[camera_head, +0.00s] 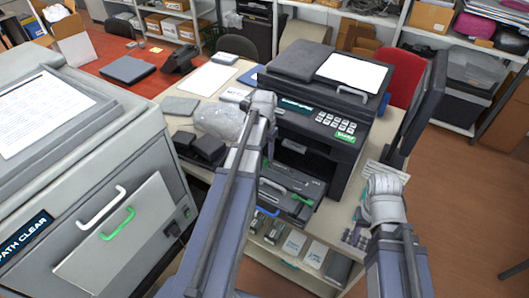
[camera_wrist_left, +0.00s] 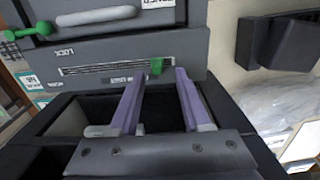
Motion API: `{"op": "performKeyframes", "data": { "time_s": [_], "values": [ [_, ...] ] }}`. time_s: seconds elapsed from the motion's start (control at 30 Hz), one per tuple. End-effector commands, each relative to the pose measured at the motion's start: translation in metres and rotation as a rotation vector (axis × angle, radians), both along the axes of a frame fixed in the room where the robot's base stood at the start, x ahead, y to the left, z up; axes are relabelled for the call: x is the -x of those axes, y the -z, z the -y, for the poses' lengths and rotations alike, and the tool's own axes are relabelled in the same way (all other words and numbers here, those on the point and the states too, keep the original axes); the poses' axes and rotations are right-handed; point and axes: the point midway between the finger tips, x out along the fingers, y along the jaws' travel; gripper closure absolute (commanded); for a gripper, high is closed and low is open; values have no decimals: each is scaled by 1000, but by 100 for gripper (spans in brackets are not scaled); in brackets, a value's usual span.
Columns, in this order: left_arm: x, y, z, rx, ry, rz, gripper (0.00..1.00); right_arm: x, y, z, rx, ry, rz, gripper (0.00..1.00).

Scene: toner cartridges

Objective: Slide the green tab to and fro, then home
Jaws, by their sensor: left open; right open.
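The green tab (camera_wrist_left: 156,66) stands up at the right end of a slotted, lined strip (camera_wrist_left: 110,68) on a dark grey unit in the left wrist view. The lettering beside the strip appears upside down. My left gripper (camera_wrist_left: 160,76) is open, one finger on each side of the tab, with a gap on both sides. Contact with the tab does not show. In the head view my left arm reaches over the printer (camera_head: 315,120) and its open lower unit (camera_head: 290,190); the fingers are hidden there.
A green handle (camera_wrist_left: 30,31) and a pale handle (camera_wrist_left: 95,15) lie beyond the strip. A dark open recess (camera_wrist_left: 95,112) is below the fingers. A clear plastic bag (camera_head: 220,120) lies left of the printer. A large grey machine (camera_head: 90,170) fills the left.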

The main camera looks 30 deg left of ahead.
Motion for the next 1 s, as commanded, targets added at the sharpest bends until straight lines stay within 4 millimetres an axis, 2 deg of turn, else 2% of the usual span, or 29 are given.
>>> {"op": "performKeyframes", "data": {
  "time_s": [0.03,0.3,0.83,1.0],
  "values": [
    [0,-15,0,0,0,0,52,0,-15,0,0,0,0,50],
    [0,-45,-1,-1,-1,0,52,0,-45,0,0,-2,0,50],
    [0,-46,4,1,0,0,52,0,-46,0,0,-2,0,50],
    [0,-41,4,1,0,0,52,0,-41,0,0,-2,0,50]
  ]
}}
